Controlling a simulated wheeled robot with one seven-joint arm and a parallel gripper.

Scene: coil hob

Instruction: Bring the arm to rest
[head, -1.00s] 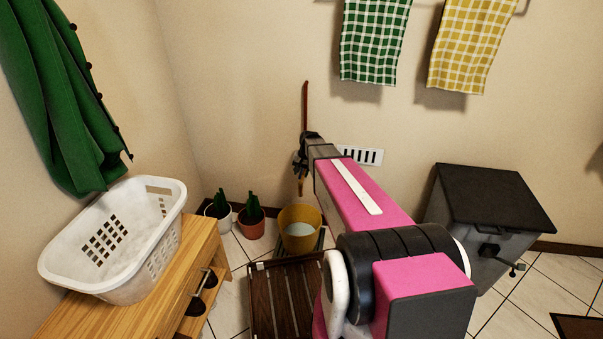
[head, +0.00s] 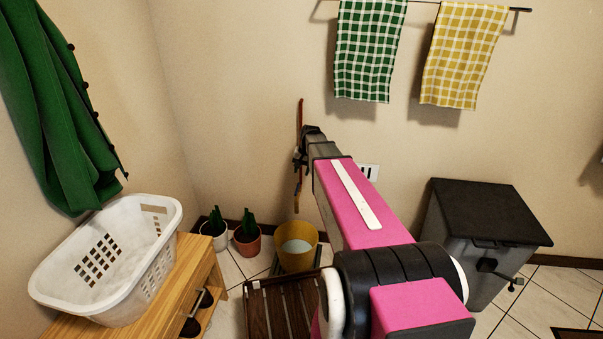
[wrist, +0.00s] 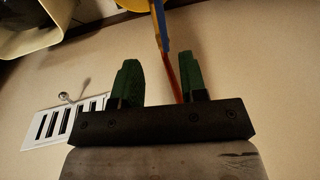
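My arm reaches forward toward the back wall, with my gripper (head: 299,157) at its far end, close to the wall. In the wrist view my gripper (wrist: 160,82) has its two green fingers well apart. A thin stick with red, blue and yellow parts (wrist: 165,50) passes near the right finger there, and I see nothing clamped. In the head view the thin stick (head: 300,112) shows upright above and below my gripper; its middle is hidden behind it.
A yellow bucket (head: 297,257) and two potted cacti (head: 246,236) stand on the floor below. A white basket (head: 70,258) sits on a wooden cabinet (head: 190,268) at left. A black-topped metal bin (head: 485,215) stands right. Checked towels (head: 366,55) hang above. A wall vent (head: 369,172) is partly covered by my arm.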

